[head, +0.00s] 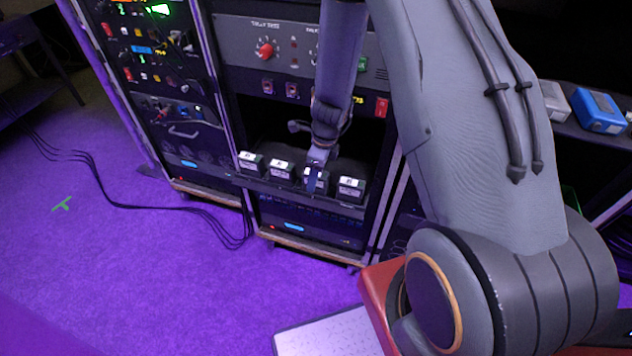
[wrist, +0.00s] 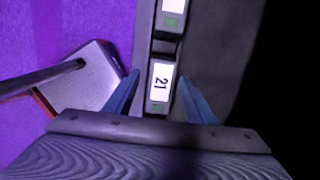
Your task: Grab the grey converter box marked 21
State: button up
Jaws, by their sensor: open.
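The grey converter box marked 21 (wrist: 160,88) shows in the wrist view with its white label facing the camera. My gripper (wrist: 160,79) is open, with one blue finger on each side of that box. I cannot tell whether the fingers touch it. In the head view my gripper (head: 314,185) is at the third box from the left (head: 322,179) in a row on the rack shelf, and partly hides it. The labels there are too small to read.
Other boxes stand close on both sides: one to the left (head: 281,171) and one to the right (head: 351,188). The row sits at the front of a dark rack bay. Rack panels (head: 275,45) rise above. A blue box (head: 598,112) is at far right. Cables (head: 150,207) lie on the purple floor.

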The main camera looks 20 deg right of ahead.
grip_shut()
jog(key=shift+w+r, duration=0.1)
jog(key=shift+r, duration=0.05)
